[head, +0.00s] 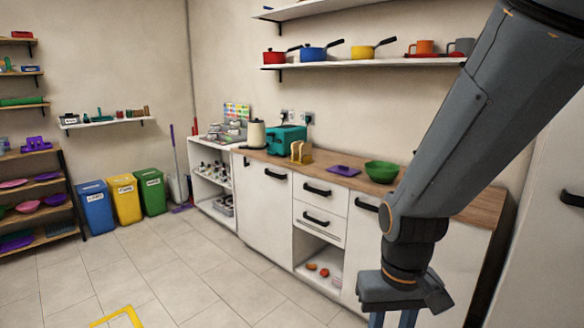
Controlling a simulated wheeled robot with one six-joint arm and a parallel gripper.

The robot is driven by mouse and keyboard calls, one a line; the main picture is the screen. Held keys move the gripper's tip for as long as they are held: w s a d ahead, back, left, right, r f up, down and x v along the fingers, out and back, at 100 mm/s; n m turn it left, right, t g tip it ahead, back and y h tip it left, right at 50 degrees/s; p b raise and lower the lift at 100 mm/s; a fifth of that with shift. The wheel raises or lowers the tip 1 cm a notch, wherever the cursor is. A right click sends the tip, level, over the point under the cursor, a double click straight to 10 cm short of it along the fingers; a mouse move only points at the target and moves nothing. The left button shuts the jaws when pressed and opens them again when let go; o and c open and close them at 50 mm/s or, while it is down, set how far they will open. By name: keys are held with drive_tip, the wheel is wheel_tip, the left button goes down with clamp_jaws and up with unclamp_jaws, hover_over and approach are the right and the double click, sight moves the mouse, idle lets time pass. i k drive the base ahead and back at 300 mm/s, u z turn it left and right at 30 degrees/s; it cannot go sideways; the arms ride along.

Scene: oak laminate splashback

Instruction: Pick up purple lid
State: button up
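A flat purple lid (344,170) lies on the wooden countertop (262,157), between the toast rack and the green bowl. A small raised part shows on its top. My gripper (392,320) is at the bottom edge of the head view, pointing down in front of the cabinets, well apart from the lid. Its two blue fingers stand apart with a gap between them, and nothing shows in the gap. The fingertips are cut off by the frame edge.
A green bowl (381,171) stands right of the lid. A rack with toast (301,152) and a teal toaster (286,140) stand to its left. A shelf with pots (340,64) hangs above. Coloured bins (124,199) stand at the left wall. The tiled floor in front is mostly clear.

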sight(338, 170)
drive_tip(key=u, duration=0.4)
drive_tip(key=i, duration=2.4)
drive_tip(key=z, duration=0.85)
drive_tip(key=i, duration=0.6)
